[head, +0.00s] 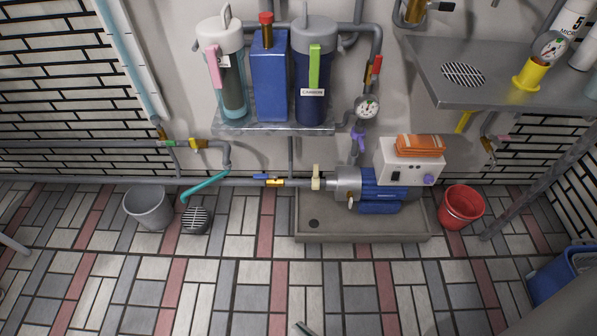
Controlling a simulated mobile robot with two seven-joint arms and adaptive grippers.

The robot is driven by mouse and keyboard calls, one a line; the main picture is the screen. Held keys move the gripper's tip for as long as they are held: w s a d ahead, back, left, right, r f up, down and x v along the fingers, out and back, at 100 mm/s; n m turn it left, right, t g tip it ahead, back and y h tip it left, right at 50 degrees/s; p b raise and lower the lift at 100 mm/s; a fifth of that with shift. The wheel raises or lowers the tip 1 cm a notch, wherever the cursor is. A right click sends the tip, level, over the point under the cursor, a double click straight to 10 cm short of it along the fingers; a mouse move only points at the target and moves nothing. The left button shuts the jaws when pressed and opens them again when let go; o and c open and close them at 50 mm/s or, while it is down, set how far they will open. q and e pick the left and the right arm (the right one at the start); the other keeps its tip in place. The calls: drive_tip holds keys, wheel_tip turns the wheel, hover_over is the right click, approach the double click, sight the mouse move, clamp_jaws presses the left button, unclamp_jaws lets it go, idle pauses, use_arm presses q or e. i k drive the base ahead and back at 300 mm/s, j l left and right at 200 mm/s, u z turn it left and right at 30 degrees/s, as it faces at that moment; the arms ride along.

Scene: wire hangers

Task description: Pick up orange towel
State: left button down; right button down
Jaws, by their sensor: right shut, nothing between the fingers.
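The orange towel (420,145) lies folded on top of a white control box (400,163) with a purple knob, above the blue pump at the wall. Only a small tip of my right gripper (302,328) shows at the bottom edge of the head view. It is far in front of the towel, over the floor, shut and holding nothing. The rest of it is outside the picture. My left gripper is not in view.
The blue pump (380,192) stands in a grey tray (315,238). A red bucket (461,207) is right of it, a grey bucket (148,207) far left. A grey shelf (500,80) juts out at upper right. The front floor is clear.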

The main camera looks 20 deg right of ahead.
sight(407, 144)
drive_tip(key=l+z, duration=0.1)
drive_tip(key=z, duration=0.35)
drive_tip(key=l+z, duration=0.1)
drive_tip(key=z, duration=0.3)
drive_tip(key=l+z, duration=0.1)
drive_tip(key=z, duration=0.35)
drive_tip(key=i+j+z, duration=0.1)
drive_tip(key=z, duration=0.25)
drive_tip(key=i+j+z, duration=0.15)
drive_tip(key=z, duration=0.25)
drive_tip(key=i+j+z, duration=0.2)
drive_tip(key=z, duration=0.15)
